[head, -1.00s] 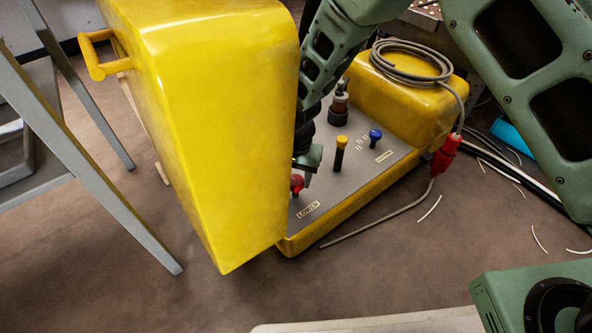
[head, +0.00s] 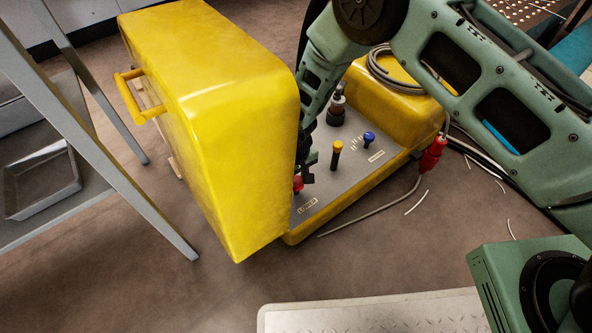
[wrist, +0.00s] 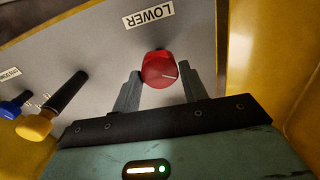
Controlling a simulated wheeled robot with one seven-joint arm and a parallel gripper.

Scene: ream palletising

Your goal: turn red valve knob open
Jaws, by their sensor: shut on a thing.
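The red valve knob (wrist: 160,70) sits on the grey panel (wrist: 125,65) below the LOWER label (wrist: 148,16) in the wrist view, with a pale line on its face. My gripper (wrist: 160,88) is shut on the knob, one finger on each side. In the head view the red knob (head: 298,184) shows at the left of the panel, partly hidden by my gripper (head: 306,172) and close to the tall yellow cover.
The tall yellow cover (head: 215,130) stands close left of my gripper. A yellow-topped lever (head: 337,150) and a blue knob (head: 369,137) stand on the panel. A grey cable and red connector (head: 432,153) lie to the right. A metal rack (head: 110,130) is at the left.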

